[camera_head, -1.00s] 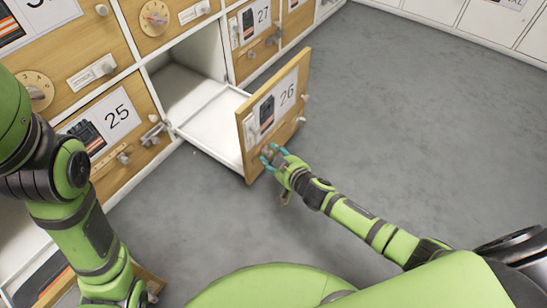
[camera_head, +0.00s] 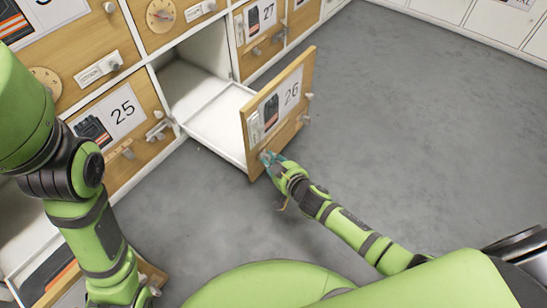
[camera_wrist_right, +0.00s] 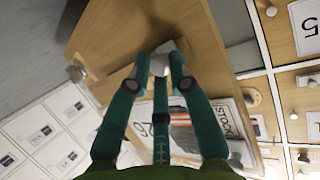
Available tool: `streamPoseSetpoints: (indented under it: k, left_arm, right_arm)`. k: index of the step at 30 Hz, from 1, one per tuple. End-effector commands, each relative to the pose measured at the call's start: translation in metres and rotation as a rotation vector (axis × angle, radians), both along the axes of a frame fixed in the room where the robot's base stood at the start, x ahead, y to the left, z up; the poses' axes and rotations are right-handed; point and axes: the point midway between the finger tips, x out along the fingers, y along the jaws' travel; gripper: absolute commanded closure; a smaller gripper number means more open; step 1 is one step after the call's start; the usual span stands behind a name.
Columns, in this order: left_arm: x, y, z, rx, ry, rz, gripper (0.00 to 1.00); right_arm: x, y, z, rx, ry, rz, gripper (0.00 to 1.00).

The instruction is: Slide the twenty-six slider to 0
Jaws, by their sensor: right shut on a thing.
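My right gripper (camera_head: 267,157) is shut on the slider's knob. In the right wrist view a small pale knob (camera_wrist_right: 160,62) sits between the teal fingertips (camera_wrist_right: 159,72), with the wooden door panel (camera_wrist_right: 120,35) behind it. The slider's scale cannot be read. My left arm comes in at the left, but its gripper is out of view.
The open compartment (camera_head: 190,85) beside the door is white and looks empty. Door 25 (camera_head: 122,112) and door 27 (camera_head: 268,14) are shut on either side. The grey floor (camera_head: 400,120) to the right is clear.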

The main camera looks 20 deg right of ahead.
Motion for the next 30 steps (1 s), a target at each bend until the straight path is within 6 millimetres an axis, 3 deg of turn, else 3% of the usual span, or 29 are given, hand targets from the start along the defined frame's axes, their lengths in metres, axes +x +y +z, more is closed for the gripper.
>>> streamPoseSetpoints:
  k: [2,3,4,17,22,30]
  left_arm:
    - [0.000,0.000,0.001,0.002,-0.002,0.000,0.58]
    - [0.000,0.000,0.001,0.001,-0.002,0.001,0.58]
    - [0.000,0.000,0.001,0.002,-0.002,0.001,0.58]
    - [-0.002,0.000,0.003,0.006,-0.010,0.005,0.58]
    - [-0.002,0.000,0.003,0.004,-0.009,0.003,0.58]
    - [-0.002,0.000,0.002,0.002,-0.008,0.002,0.58]
  right_arm:
    - [-0.002,0.006,0.002,0.007,-0.004,0.013,1.00]
    - [-0.002,0.006,0.002,0.007,-0.005,0.013,0.63]
    - [-0.002,0.006,0.002,0.007,-0.005,0.014,0.55]
    - [-0.006,0.002,0.002,0.003,-0.001,0.006,0.55]
    - [-0.026,-0.003,0.010,0.004,0.000,0.009,0.55]
    - [-0.076,-0.016,0.031,0.005,0.001,0.008,0.55]
